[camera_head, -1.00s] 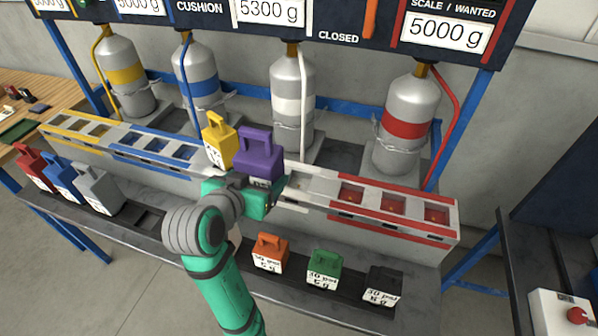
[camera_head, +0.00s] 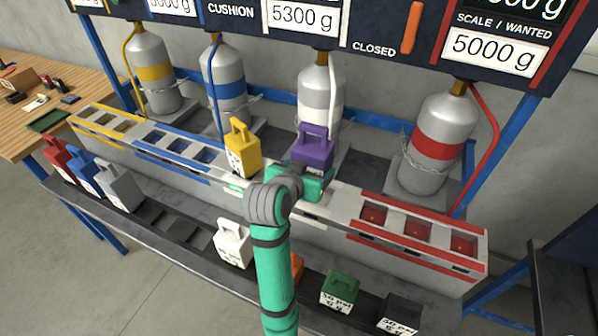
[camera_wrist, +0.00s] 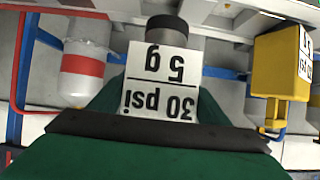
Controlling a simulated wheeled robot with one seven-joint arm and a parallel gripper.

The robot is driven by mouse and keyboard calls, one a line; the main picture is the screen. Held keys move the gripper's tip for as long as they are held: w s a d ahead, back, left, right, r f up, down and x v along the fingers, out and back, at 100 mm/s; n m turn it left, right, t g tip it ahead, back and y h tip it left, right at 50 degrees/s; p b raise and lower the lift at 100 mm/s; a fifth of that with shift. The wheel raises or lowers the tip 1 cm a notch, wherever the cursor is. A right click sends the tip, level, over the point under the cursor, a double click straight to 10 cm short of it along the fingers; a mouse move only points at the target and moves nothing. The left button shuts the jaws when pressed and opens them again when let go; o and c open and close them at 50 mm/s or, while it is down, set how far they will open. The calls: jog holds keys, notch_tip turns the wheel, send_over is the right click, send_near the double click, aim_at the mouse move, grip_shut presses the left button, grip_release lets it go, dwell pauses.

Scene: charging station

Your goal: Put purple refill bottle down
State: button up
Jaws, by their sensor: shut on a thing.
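The purple refill bottle (camera_head: 314,150) is held by my gripper (camera_head: 310,180), upright, in front of the white-banded cylinder (camera_head: 320,95). It is over the white section (camera_head: 345,199) of the long rack. The gripper hides the slots beneath, so I cannot tell whether the bottle touches the rack. In the wrist view, an upside-down "30 psi 5 g" label (camera_wrist: 158,80) faces the camera between the jaws. The yellow bottle (camera_head: 241,150) stands on the rack to the left of my gripper, near the blue section's end; it also shows in the wrist view (camera_wrist: 280,65).
Red, blue and grey bottles (camera_head: 117,188) stand on the lower left shelf. White (camera_head: 232,243), orange (camera_head: 297,268), green (camera_head: 339,290) and black (camera_head: 400,313) bottles stand on the lower front shelf. The red section (camera_head: 415,230) is right of my gripper. Several hoses hang behind.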

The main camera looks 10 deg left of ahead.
jog(key=w+d+f, duration=0.1)
jog(key=w+f, duration=0.1)
jog(key=f, duration=0.1)
jog(key=w+d+f, duration=0.1)
jog(key=f, duration=0.1)
jog(key=shift+w+d+f, duration=0.1)
jog(key=shift+d, duration=0.25)
jog(key=shift+w+f, duration=0.1)
jog(key=shift+f, duration=1.5)
jog(key=shift+f, duration=0.15)
jog(key=o, duration=1.9)
jog(key=shift+f, duration=0.1)
jog(key=shift+o, duration=0.2)
